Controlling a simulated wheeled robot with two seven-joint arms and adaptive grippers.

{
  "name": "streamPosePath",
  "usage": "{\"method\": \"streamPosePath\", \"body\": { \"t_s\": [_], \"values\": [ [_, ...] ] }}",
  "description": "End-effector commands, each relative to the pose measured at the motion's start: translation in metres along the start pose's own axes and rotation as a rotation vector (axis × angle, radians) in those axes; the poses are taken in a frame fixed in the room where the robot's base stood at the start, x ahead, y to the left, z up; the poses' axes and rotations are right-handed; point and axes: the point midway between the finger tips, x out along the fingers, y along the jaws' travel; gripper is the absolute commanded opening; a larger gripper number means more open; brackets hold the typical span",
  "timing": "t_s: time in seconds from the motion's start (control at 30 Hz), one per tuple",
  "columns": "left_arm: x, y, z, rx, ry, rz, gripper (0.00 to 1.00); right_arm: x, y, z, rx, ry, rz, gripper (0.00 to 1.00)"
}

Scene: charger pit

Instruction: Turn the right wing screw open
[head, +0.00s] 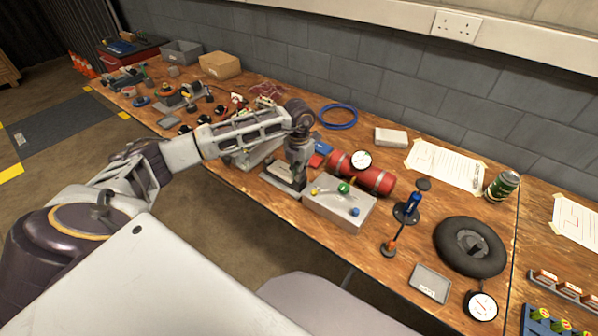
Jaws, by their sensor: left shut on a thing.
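My left gripper (297,172) points down at a dark and grey fixture (283,183) near the front edge of the wooden bench. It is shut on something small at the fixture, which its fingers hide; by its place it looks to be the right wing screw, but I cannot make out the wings. My left forearm covers part of the grey hardware to the left of the fixture. My right gripper is not in view.
A grey block (340,208) with yellow, green and blue knobs stands close to the right of the gripper. A red cylinder (372,182) with a gauge (361,159) lies behind it. A blue-handled tool (410,206) and a black wheel (470,247) are farther right.

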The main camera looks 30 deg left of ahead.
Motion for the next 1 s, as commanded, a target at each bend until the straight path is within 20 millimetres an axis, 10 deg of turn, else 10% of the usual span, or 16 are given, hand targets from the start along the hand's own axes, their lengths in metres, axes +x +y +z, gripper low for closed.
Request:
{"method": "streamPosePath", "body": {
  "t_s": [0.13, 0.3, 1.0],
  "values": [
    [-0.001, 0.001, 0.001, -0.002, -0.002, 0.000, 0.00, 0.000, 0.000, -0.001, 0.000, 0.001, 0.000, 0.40],
    [-0.001, 0.001, 0.001, -0.001, -0.002, 0.000, 0.27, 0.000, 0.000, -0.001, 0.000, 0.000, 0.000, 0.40],
    [-0.024, 0.000, 0.001, 0.000, -0.003, 0.000, 0.27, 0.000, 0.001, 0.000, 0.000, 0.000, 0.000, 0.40]
  ]
}}
